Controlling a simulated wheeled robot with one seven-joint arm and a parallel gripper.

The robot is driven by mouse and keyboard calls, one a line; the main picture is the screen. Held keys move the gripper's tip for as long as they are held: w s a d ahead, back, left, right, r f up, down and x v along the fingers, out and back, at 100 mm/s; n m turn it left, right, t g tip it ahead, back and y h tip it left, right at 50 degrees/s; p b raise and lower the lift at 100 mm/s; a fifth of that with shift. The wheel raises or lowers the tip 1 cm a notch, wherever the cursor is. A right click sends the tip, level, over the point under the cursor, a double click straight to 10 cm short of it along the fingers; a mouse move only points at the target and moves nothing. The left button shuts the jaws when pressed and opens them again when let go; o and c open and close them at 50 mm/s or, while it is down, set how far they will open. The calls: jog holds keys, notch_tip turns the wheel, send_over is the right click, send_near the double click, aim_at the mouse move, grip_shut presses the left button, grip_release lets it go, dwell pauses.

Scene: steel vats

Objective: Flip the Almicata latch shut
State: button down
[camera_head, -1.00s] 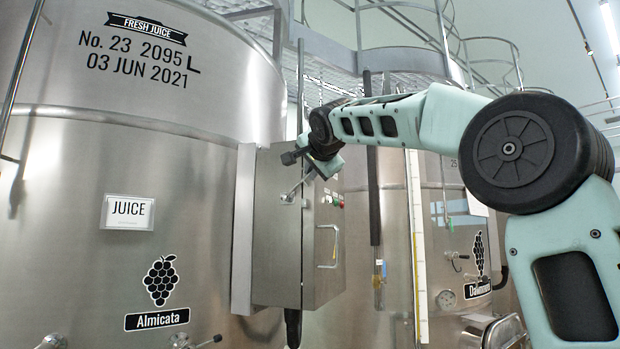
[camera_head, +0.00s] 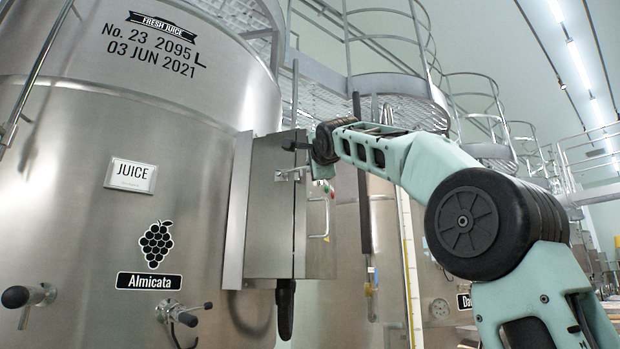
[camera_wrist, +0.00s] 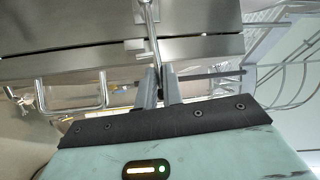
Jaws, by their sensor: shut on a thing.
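The Almicata vat (camera_head: 60,170) is the large steel tank at left in the head view, with a grape label reading Almicata (camera_head: 150,281). A steel control box (camera_head: 270,225) stands at its right side. A latch with a slim metal lever (camera_head: 288,175) sits high on the box's face; the lever also shows in the wrist view (camera_wrist: 151,38). My gripper (camera_head: 312,163) is at the lever's right end. In the wrist view, my gripper's two fingers (camera_wrist: 160,84) are close together around the lever's end. The exact contact is partly hidden.
A handle (camera_head: 325,218) sticks out from the box's right side, below my gripper. A dark vertical pipe (camera_head: 362,180) stands just right of the box. Valves (camera_head: 180,313) project from the vat's lower front. Walkways and railings (camera_head: 390,90) are above.

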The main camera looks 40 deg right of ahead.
jog(key=shift+s+d+f+m+b, duration=0.1)
jog(key=shift+d+f+m+b, duration=0.1)
jog(key=shift+f+m+b, duration=0.45)
jog(key=shift+r+b, duration=0.2)
jog(key=shift+b, duration=0.15)
jog(key=c, duration=1.5)
grip_release()
jog(key=shift+d, duration=0.15)
jog(key=shift+c, duration=0.2)
jog(key=b+v, duration=0.8)
jog(key=v, duration=0.9)
jog(key=shift+a+f, duration=0.25)
jog(key=shift+f, duration=0.15)
jog(key=shift+s, duration=0.15)
